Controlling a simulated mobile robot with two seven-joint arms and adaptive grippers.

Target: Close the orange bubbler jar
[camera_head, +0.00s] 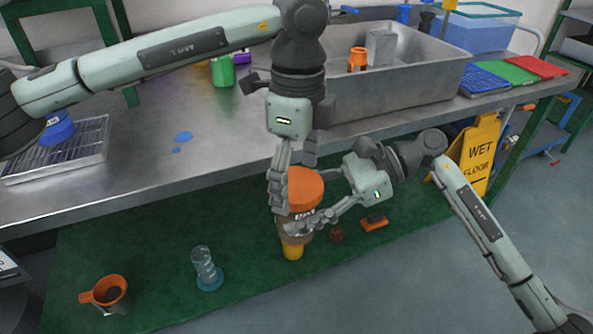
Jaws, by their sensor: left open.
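The orange bubbler jar stands under both grippers, with its round orange lid (305,190) on top and a brownish body with a yellow-orange bottom (292,251) below. My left gripper (292,185) points down from above, open, with its fingers at the lid's left and far sides. My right gripper (305,222) comes in from the right, with one finger across the front of the jar body below the lid. Its other finger is partly hidden behind the lid, and it appears shut on the jar. The fingers hide whether the lid is fully seated.
A glass cylinder with a blue base (208,272) and an orange-rimmed cup (108,293) stand on the green surface to the left. A small orange-black item (375,222) lies right of the jar. A steel bench (190,160) with a sink (420,75) is behind.

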